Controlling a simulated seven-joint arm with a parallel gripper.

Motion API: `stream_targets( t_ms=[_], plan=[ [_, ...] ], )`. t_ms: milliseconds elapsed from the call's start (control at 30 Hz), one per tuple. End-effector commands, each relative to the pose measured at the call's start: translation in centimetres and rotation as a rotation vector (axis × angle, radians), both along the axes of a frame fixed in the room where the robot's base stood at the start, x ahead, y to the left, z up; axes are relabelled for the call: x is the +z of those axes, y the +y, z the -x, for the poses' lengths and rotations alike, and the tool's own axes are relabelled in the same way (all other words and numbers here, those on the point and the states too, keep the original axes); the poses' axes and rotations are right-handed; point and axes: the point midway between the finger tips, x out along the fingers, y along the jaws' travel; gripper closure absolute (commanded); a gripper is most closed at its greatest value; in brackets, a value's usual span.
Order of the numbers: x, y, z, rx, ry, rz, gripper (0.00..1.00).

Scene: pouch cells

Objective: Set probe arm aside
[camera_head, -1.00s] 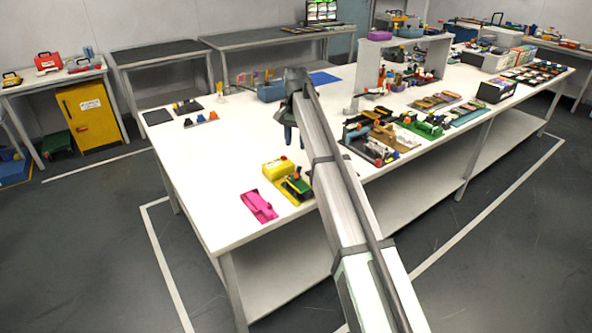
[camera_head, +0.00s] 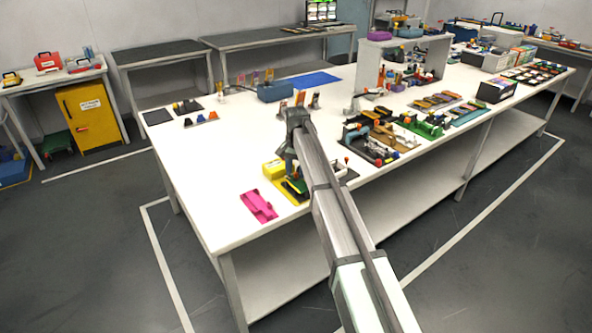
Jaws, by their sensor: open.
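My gripper (camera_head: 289,170) points down over the yellow plate (camera_head: 287,194) near the front of the white table. A yellow block (camera_head: 272,169) and a green and black device (camera_head: 297,186) sit on this plate. The fingers are close above or beside the device; I cannot tell whether they touch it. My gripper is open and nothing shows held in it. I cannot make out the probe arm for sure at this size. My arm hides the right part of this plate and some table behind it.
A pink tray (camera_head: 258,206) lies just left of the yellow plate. The white table (camera_head: 205,165) is clear to the left.

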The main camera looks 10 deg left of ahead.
Motion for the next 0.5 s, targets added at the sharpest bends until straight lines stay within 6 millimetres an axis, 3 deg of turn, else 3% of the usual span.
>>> stream_targets(
  t_ms=[200, 500],
  plan=[
    [0.02, 0.00, -0.01, 0.000, 0.000, 0.000, 0.58],
    [0.04, 0.00, 0.00, 0.000, 0.000, 0.000, 0.86]
  ],
)
